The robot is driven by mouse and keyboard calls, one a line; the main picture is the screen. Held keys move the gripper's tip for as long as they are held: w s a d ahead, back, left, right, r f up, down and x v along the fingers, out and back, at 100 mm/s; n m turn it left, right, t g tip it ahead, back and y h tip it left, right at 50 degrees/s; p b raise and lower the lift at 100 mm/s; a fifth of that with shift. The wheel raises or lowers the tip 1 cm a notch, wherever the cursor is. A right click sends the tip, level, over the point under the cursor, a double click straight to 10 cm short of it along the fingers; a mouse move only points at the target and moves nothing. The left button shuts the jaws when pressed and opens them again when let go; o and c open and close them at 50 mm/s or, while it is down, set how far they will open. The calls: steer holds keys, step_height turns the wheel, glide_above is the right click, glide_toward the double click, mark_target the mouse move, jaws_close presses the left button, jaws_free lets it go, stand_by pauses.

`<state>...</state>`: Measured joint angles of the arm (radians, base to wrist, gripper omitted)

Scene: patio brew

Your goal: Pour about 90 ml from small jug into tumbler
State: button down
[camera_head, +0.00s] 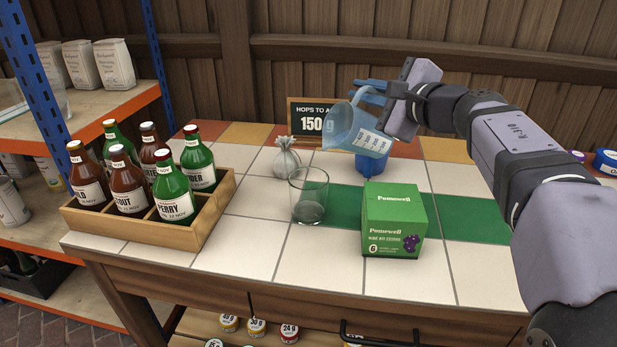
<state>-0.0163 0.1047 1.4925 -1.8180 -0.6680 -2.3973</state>
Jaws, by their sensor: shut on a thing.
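The small jug (346,124) is translucent blue with a white printed label. It is held in the air above the table, tilted with its mouth toward the left. My gripper (376,96) is shut on it from the right; the exact contact is partly hidden. The tumbler (309,190) is clear glass and stands upright on the tiles, lower and to the left of the jug. Its bottom looks dark grey; I cannot tell whether it holds liquid. No stream between jug and tumbler is visible.
A green box (392,222) stands right of the tumbler. A blue vessel (371,163) is behind the box, below the jug. A small tied sack (287,160) and a sign (304,118) are behind the tumbler. A wooden crate (190,233) of bottles is at left. Front tiles are clear.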

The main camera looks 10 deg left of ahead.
steer(key=shift+s+a+n, duration=0.45)
steer(key=shift+a+n, duration=0.25)
steer(key=shift+n, duration=0.2)
stand_by(1.9)
steer(key=shift+s+a+h, duration=0.2)
steer(key=shift+a+h, duration=0.15)
steer(key=shift+h, duration=0.05)
steer(key=shift+w+d, duration=0.15)
steer(key=shift+d, duration=0.1)
steer(key=w+d+m, duration=0.1)
steer(key=d+m+y, duration=0.1)
steer(key=m, duration=0.1)
steer(key=shift+w+d, duration=0.4)
steer(key=shift+m, duration=0.4)
steer(key=shift+w+d+f+m+y, duration=0.2)
steer(key=shift+w+d+m+y, duration=0.1)
steer(key=shift+d+m, duration=0.3)
stand_by(0.8)
